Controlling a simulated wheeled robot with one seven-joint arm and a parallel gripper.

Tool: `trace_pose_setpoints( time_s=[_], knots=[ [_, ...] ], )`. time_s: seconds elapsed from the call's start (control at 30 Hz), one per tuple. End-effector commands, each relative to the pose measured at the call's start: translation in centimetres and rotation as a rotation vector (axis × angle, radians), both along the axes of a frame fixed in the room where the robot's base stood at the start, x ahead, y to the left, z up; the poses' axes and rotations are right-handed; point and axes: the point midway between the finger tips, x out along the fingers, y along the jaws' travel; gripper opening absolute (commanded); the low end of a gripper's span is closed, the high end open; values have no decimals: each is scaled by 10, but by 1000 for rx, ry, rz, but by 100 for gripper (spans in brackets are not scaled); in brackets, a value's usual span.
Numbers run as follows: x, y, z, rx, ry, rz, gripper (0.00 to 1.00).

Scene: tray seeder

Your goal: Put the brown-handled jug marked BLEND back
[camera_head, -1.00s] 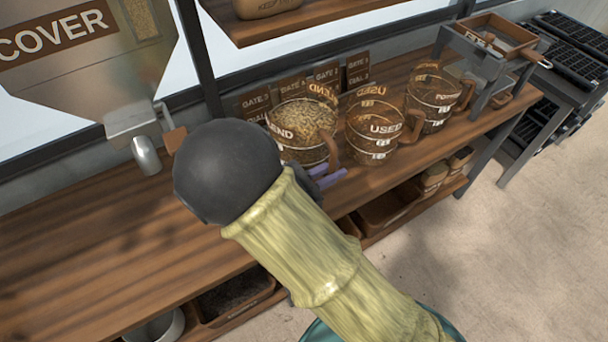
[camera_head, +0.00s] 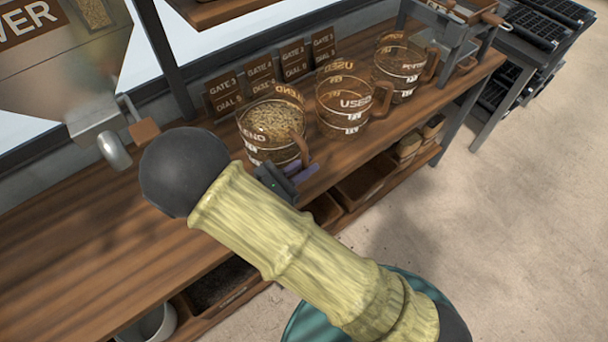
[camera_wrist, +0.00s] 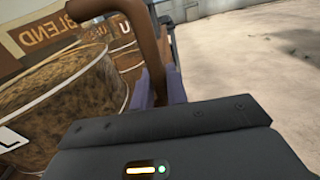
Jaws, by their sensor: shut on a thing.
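The BLEND jug (camera_head: 268,127) is clear, filled with pale grain, and has a brown handle. In the wrist view the brown handle (camera_wrist: 147,40) runs down between my purple fingers (camera_wrist: 157,88), with the grain-filled jug (camera_wrist: 70,100) to the left. The jug looks upright. Whether its base touches the bench I cannot tell; my arm hides part of its lower front.
The USED jug (camera_head: 343,112) stands close to the right, with another handled jug (camera_head: 400,72) beyond it. Gate and dial cards (camera_head: 262,75) stand behind. A metal hopper (camera_head: 60,75) with a spout is at the left. The bench front left is clear.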

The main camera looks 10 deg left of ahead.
Motion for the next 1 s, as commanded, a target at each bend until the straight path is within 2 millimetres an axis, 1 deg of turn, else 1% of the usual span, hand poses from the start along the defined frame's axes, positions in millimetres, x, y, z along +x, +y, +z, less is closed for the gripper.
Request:
trace_pose_setpoints(
  time_s=[0.07, 0.23, 0.33, 0.77, 0.8, 0.87, 0.9, 1.0],
  knots=[
    [0, 0, -4, 0, -4, -1, 0],
    [0, 0, -25, -1, -3, -1, 0],
    [0, 0, -34, 0, -4, -1, 0],
    [0, 0, -39, 1, -5, -1, 0],
    [0, 0, -39, 0, 0, 0, 23],
    [0, 0, -39, 0, 0, 0, 35],
    [0, 0, -39, 0, 0, 0, 37],
    [0, 0, -39, 0, 0, 0, 37]
  ],
)
